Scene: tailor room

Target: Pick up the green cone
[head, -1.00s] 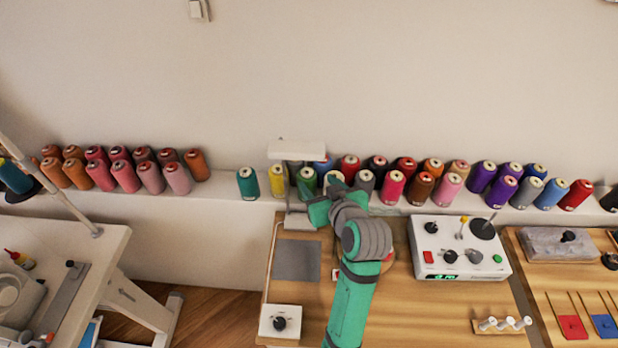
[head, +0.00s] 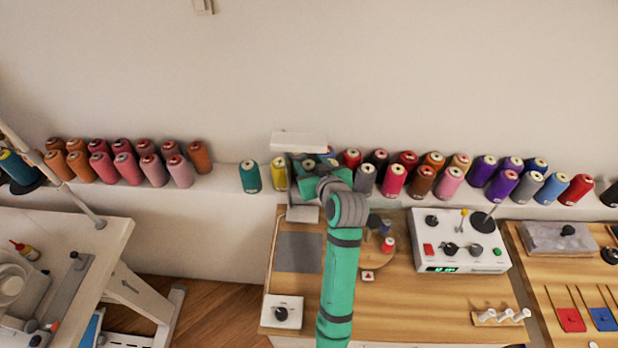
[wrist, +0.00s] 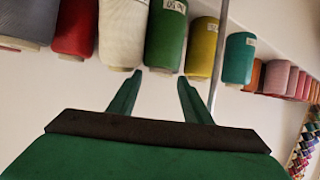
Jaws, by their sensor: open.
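The green cone (wrist: 166,40) is a thread cone with a pale base rim, seen inverted at the top middle of the wrist view. My gripper (wrist: 160,76) is open and empty, its two green fingers pointing toward this cone. The fingertips appear just short of its rim, and the cone is not between them. In the head view my gripper (head: 308,182) is at the shelf by the white stand, and it and my arm largely hide the green cone there.
A yellow cone (wrist: 202,46) and a white cone (wrist: 123,34) flank the green one; a teal cone (wrist: 238,58) stands farther along. A thin metal post (wrist: 219,65) passes near the fingers. The white stand (head: 298,142) overhangs the shelf. A control box (head: 458,243) is on the table.

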